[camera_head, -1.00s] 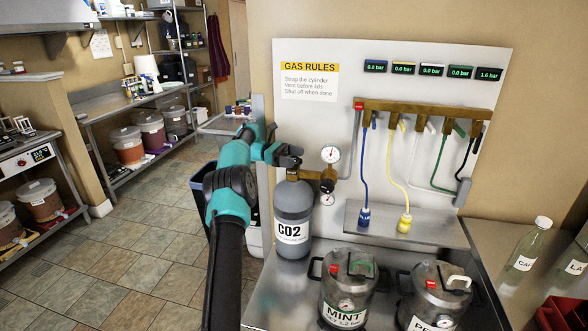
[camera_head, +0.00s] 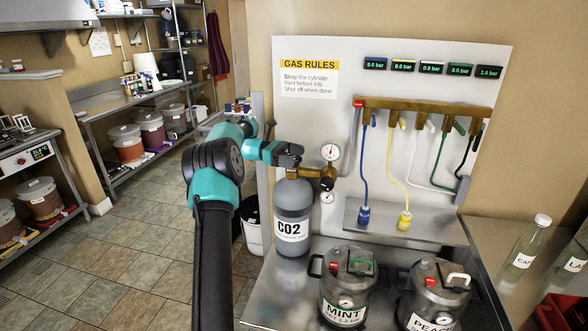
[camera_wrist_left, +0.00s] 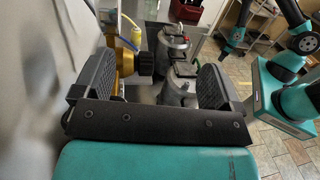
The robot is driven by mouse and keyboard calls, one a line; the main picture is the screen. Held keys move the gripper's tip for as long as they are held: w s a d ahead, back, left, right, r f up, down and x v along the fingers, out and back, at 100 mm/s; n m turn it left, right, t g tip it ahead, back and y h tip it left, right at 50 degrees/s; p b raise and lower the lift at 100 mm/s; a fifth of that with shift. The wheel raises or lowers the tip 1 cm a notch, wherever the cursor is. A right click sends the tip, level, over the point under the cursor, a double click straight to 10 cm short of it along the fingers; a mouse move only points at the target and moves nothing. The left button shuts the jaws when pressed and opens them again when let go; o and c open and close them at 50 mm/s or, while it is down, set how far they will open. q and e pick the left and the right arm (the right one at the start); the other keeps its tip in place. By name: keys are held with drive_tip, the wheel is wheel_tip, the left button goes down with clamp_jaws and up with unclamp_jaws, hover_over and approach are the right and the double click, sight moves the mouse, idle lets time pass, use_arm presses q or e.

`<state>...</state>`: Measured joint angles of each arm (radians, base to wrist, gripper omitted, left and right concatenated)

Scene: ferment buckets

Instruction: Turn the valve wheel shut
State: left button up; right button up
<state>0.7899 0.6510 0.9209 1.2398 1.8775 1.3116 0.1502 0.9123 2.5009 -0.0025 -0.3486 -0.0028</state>
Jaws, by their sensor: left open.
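The grey CO2 cylinder (camera_head: 293,215) stands upright on the steel bench, with a brass regulator (camera_head: 318,172) at its top. My left gripper (camera_head: 294,158) is at the top of the cylinder, left of the regulator, and covers the valve there. In the left wrist view my left gripper (camera_wrist_left: 155,65) is open, its dark fingers well apart.
Two gauges, the upper one (camera_head: 330,152) beside the regulator, sit close to my gripper. The MINT keg (camera_head: 346,285) and PEACH keg (camera_head: 437,290) stand in front on the bench. A brass manifold (camera_head: 420,106) with coloured hoses hangs on the white panel (camera_head: 300,125).

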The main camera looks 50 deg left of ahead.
use_arm(q)
drive_tip(key=s+d, duration=0.6)
drive_tip(key=d, duration=0.1)
drive_tip(key=shift+s+d+r, duration=0.3)
drive_tip(key=shift+s+r, duration=0.1)
drive_tip(key=shift+r, duration=0.05)
drive_tip(key=s+a+f+n+t+y, duration=0.2)
drive_tip(key=s+a+n+t+y, duration=0.1)
drive_tip(key=a+n+t+y, duration=0.2)
drive_tip(key=s+a+f+n+t+y, duration=0.3)
drive_tip(key=a+n+t+y, duration=0.2)
drive_tip(key=a+y, duration=0.3)
drive_tip(key=shift+s+a+n, duration=0.25)
drive_tip(key=shift+a+n, duration=0.15)
drive_tip(key=shift+a, duration=0.75)
drive_tip(key=w+d, duration=0.1)
drive_tip(key=w, duration=0.4)
drive_tip(key=w+d, duration=0.1)
drive_tip(key=w, duration=0.5)
drive_tip(key=w+d, duration=0.1)
drive_tip(key=w, duration=0.5)
drive_tip(key=shift+w+d, duration=0.1)
drive_tip(key=shift+d, duration=0.05)
